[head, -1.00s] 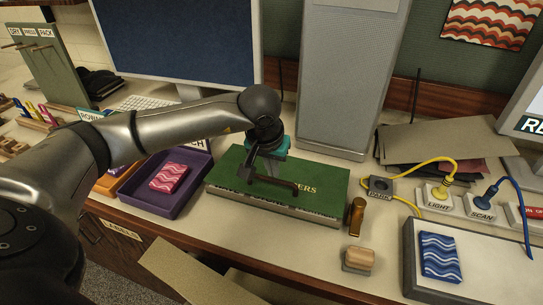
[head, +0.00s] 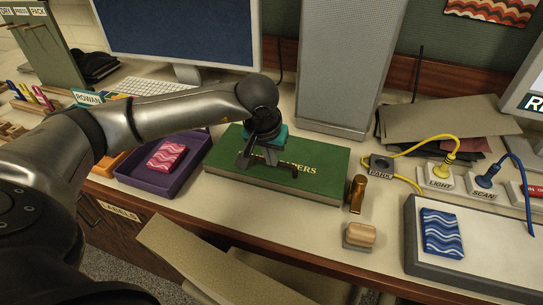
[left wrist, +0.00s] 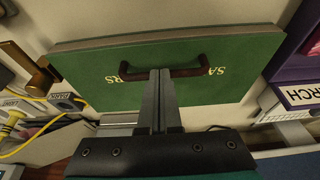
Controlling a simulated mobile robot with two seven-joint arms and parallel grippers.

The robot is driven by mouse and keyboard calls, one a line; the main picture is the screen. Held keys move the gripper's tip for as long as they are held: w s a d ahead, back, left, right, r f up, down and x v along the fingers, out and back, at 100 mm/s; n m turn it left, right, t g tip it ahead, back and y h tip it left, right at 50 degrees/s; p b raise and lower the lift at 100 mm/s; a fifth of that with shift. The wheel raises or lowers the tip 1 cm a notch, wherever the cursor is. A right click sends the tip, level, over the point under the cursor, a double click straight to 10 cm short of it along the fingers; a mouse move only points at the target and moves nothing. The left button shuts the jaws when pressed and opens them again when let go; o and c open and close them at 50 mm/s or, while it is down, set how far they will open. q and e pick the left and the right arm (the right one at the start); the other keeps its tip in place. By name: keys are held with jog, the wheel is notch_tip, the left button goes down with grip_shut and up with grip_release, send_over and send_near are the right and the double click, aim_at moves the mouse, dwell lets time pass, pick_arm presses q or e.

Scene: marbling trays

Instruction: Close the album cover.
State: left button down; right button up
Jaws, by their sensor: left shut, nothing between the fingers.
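The green album (head: 325,161) lies on the desk in the middle of the head view. Its cover, with gold lettering, lies flat or nearly flat; I see no clear gap along the front edge. The cover also fills the middle of the left wrist view (left wrist: 90,72). A dark brown handle (left wrist: 190,72) is fixed across the cover between the letters. My left gripper (head: 268,166) is over the cover at the handle. Its fingers (left wrist: 160,75) are shut and empty, and their tips overlap the handle; I cannot tell whether they touch. My right gripper is not in view.
A purple tray (head: 193,168) with a pink wavy block (head: 166,156) is left of the album. A brass piece (head: 357,193) and a wooden-topped block (head: 360,235) stand to its right. A grey monitor column (head: 340,70) rises behind. A pale slab holds a blue block (head: 441,232).

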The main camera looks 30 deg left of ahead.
pick_arm(q)
jog(key=shift+r+p, duration=0.4)
jog(key=shift+r, duration=0.2)
jog(key=p+v, duration=0.2)
jog(key=v, duration=1)
jog(key=shift+s+r, duration=0.25)
jog(key=shift+s, duration=0.3)
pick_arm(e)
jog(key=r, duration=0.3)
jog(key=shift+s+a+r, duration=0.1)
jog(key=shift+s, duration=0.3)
pick_arm(q)
jog(key=shift+d, duration=0.1)
